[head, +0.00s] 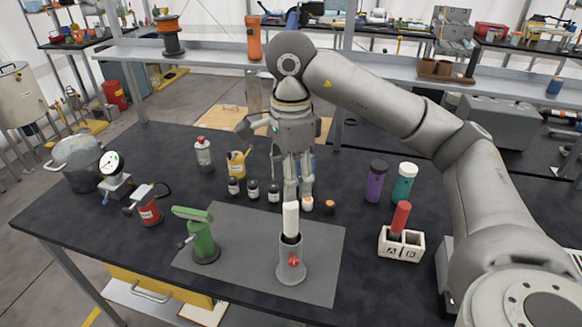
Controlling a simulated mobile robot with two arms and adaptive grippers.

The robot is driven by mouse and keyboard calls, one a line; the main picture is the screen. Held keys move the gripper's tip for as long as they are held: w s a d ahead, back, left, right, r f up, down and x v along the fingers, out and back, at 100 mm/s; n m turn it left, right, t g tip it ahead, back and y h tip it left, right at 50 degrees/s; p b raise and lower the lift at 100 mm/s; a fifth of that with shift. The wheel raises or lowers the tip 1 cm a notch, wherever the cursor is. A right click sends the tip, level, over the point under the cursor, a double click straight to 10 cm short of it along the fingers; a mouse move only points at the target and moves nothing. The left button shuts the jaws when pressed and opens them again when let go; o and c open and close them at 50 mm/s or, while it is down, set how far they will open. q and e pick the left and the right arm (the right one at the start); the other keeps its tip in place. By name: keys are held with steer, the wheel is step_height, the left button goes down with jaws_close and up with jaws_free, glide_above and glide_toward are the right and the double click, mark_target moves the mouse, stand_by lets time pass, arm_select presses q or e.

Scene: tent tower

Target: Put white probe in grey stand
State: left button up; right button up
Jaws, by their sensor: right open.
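The white probe (290,218) stands upright with its lower end inside the grey stand (291,267), which has a red mark on its front. The stand sits on the grey mat (325,262). My right gripper (298,194) points down with its fingers open, just above and behind the probe in the picture. The probe's top overlaps the fingers in view, and I cannot tell whether they touch. My left gripper is not in view.
A green device (202,236) stands on the mat's left. A white block (401,244) holding a red probe (400,216) is to the right. Purple (375,184) and teal (403,185) bottles stand behind it. Small dark jars (253,190) are behind the mat. The mat's front is clear.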

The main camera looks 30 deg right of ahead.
steer(key=shift+r, duration=0.9)
